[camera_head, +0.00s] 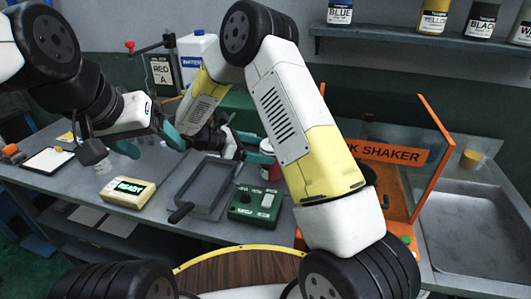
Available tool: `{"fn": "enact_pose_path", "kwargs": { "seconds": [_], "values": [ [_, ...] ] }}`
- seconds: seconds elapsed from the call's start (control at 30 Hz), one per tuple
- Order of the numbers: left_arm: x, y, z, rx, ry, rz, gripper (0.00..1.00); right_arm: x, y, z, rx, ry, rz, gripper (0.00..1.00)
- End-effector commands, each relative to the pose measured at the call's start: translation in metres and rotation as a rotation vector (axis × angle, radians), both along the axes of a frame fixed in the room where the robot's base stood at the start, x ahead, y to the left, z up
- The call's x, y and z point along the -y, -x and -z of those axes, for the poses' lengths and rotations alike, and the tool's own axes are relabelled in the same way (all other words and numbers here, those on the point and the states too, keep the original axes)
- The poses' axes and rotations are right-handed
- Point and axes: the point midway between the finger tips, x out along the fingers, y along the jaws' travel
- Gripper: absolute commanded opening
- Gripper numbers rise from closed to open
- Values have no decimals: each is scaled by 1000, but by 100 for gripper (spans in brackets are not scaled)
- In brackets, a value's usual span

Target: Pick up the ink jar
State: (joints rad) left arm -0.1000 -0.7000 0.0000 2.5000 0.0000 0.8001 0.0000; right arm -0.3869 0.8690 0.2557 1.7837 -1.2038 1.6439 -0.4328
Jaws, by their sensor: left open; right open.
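Several labelled ink jars stand on the wall shelf: a blue-labelled jar (340,12), a yellow-labelled jar (434,20), a dark jar (481,20) and a white-labelled jar at the right edge. A small red and white jar (268,162) stands on the bench, partly hidden by my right arm. My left gripper (150,145) is open over the left part of the bench, its teal fingers apart and empty. My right gripper (236,146) is open, just left of the small jar. Its fingers are partly hidden, and contact with the jar cannot be told.
A grey tray (178,208) with a dark handle, a READY display box (127,188) and a green control box (253,204) occupy the bench front. The orange shaker (433,125) and metal sink (475,225) stand right. A white jug (196,52) stands behind.

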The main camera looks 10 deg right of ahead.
Motion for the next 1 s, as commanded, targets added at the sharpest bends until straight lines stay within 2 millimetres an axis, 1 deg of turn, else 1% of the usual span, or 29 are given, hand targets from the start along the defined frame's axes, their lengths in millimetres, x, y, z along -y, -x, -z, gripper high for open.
{"fn": "enact_pose_path", "kwargs": {
  "seconds": [0.13,0.27,0.37,0.57,0.67,0.7,0.77,0.8,0.97,1.0],
  "values": [
    [0,0,0,0,0,0,75,21,0,14,-5,-1,3,91],
    [0,0,0,0,0,0,75,34,-4,20,-2,-2,3,91],
    [0,0,0,0,0,0,75,38,-5,22,0,-2,0,91],
    [0,0,0,0,0,0,75,38,-5,22,1,-2,0,91],
    [0,0,0,0,0,0,75,38,-5,22,1,-2,0,73],
    [0,0,0,0,0,0,75,38,-5,22,1,-2,0,65],
    [0,0,0,0,0,0,75,38,-5,22,1,-2,0,53],
    [0,0,0,0,0,0,75,38,-5,22,1,-2,0,45],
    [0,0,0,0,0,0,75,38,-5,22,1,-2,0,14],
    [0,0,0,0,0,0,75,38,-5,22,1,-2,0,6]
  ]
}}
